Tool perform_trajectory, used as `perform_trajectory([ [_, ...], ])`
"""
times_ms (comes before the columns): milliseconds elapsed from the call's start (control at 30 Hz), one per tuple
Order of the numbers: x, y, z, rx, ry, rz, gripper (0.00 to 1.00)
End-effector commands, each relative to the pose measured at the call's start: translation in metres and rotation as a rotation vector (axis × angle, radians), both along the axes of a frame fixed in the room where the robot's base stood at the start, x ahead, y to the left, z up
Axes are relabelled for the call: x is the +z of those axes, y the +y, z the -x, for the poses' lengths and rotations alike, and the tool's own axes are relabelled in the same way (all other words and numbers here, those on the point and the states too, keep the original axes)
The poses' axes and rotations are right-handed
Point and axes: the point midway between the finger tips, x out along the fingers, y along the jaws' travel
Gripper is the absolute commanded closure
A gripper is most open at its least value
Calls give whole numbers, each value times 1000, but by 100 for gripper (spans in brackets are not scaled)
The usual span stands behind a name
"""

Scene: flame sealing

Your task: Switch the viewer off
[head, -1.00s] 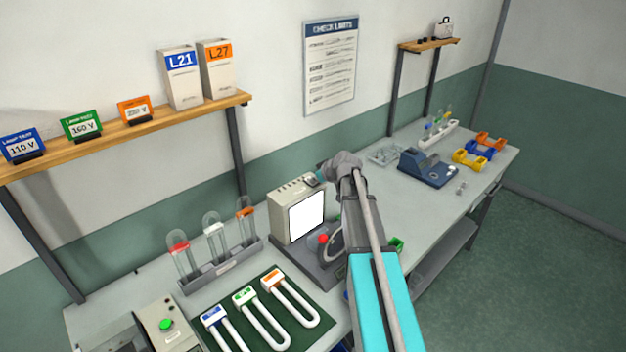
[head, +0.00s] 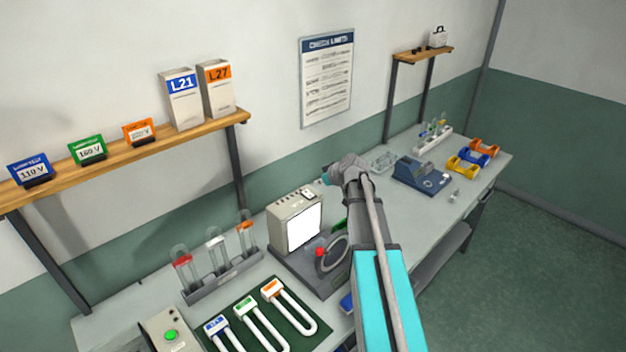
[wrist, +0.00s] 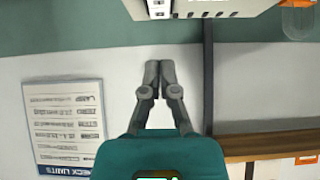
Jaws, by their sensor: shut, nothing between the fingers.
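The viewer (head: 284,232) is a beige box on the bench, and its front screen (head: 304,229) glows white. A small pale plate with dark parts, looking like the switch (head: 309,194), sits on its top near the right end. In the wrist view the viewer (wrist: 225,7) is cut off at the top edge, with the switch plate (wrist: 158,8) partly in frame. My gripper (wrist: 160,68) is shut and empty, with clear space between its fingertips and the viewer. In the head view my wrist hides most of it, above and right of the switch.
A red knob (head: 320,252) and a ring-shaped part stand before the viewer. A rack of tubes (head: 222,275) is to its left, and U-shaped lamps (head: 285,308) lie on a green mat. A wooden shelf (head: 120,155) hangs on the wall.

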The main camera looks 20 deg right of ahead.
Motion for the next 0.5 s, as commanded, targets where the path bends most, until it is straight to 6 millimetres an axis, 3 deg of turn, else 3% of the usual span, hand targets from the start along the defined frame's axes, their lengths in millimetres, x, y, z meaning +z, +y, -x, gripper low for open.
perform_trajectory([
  [200, 22, -8, 23, -1, 1, -2, 100],
  [500, 33, -15, 38, 0, 1, -1, 100],
])
